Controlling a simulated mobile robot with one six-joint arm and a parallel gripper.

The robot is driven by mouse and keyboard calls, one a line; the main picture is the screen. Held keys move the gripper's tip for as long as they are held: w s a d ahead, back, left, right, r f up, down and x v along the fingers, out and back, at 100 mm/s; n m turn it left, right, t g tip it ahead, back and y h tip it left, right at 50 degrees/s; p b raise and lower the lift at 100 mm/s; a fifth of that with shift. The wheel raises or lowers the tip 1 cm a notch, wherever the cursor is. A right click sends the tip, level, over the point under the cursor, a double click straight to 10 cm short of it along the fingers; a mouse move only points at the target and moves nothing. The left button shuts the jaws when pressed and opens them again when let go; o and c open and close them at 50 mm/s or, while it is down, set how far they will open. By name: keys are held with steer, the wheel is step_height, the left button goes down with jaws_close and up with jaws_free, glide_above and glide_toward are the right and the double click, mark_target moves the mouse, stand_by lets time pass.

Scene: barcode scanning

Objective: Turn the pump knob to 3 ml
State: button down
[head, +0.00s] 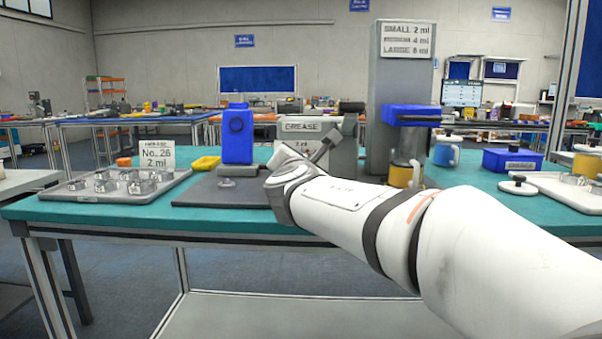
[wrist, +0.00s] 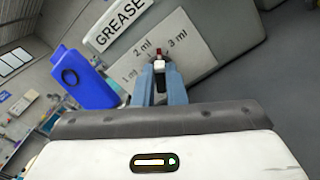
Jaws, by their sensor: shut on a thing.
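The grease pump (head: 262,131) stands on the teal bench in the head view, with a GREASE sign on its front. Its dial plate (wrist: 192,58) in the wrist view carries the marks 1 ml, 2 ml and 3 ml. The pump knob (wrist: 158,55) is pale with a red tip. The red tip points between the 2 ml and 3 ml marks. My gripper (wrist: 160,74) is shut on the knob, one finger on each side.
A blue block-shaped part (head: 238,134) stands left of the dial, over a dark mat (head: 205,191). A tray (head: 75,192) of clear cups and a "No. 26, 2 ml" card (head: 157,155) lie further left. A tall grey dispenser (head: 398,75) stands right of the pump.

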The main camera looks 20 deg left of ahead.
steer(key=shift+m, duration=0.4)
steer(key=c, duration=1.5)
jaws_free()
steer(key=v, duration=0.6)
steer(key=shift+s+d+p, duration=0.15)
steer(key=shift+s+p, duration=0.2)
steer(key=shift+s+d, duration=0.15)
steer(key=shift+s, duration=0.35)
